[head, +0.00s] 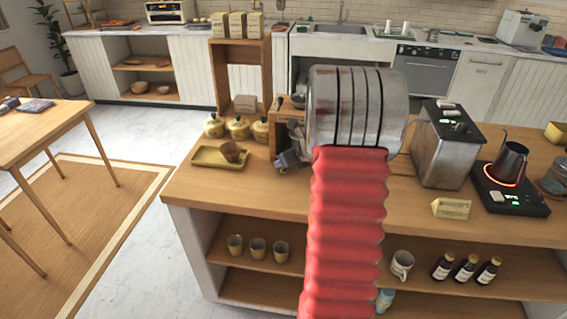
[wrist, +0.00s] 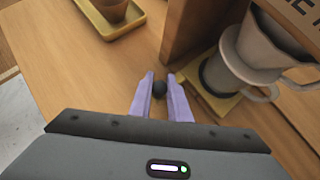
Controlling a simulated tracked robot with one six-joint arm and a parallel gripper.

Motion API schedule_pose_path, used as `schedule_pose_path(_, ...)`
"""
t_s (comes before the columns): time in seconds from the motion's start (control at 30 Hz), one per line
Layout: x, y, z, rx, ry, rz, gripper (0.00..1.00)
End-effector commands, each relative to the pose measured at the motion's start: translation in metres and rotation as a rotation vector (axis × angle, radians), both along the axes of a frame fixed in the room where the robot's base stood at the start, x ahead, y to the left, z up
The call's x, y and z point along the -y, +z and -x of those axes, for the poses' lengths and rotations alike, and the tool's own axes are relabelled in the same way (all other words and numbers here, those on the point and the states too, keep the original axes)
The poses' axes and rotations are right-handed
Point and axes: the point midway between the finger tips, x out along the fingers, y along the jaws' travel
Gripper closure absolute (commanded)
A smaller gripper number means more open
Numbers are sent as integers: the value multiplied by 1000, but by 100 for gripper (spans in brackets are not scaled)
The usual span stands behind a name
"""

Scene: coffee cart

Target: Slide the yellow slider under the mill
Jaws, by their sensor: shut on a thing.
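In the wrist view the yellow slider (wrist: 232,108) is a flat plate beneath a pale dripper-like cup (wrist: 235,60). In the head view my gripper (head: 290,160) is low at the left of the counter, beside a wooden stand (head: 288,106), which I take for the mill. My red arm and its metal cuff hide much of the stand and the slider there.
A yellow tray (head: 205,160) with a brown cup (head: 231,151) lies to the left of my gripper. Several yellow pots (head: 237,129) stand behind it. A steel box (head: 440,155) and a kettle (head: 508,160) on a lit scale (head: 490,182) stand to the right. The front counter is mostly clear.

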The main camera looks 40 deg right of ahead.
Motion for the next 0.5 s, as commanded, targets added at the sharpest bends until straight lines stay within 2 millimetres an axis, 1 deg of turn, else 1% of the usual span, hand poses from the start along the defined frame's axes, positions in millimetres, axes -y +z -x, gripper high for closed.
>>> schedule_pose_path(0.03, -3, 0, -2, 2, 7, -4, 100)
schedule_pose_path(0.27, -5, 0, -3, 2, 10, -5, 100)
schedule_pose_path(0.3, -5, 0, -3, 2, 10, -5, 81)
schedule_pose_path(0.5, -3, 0, -1, 2, 6, -4, 67)
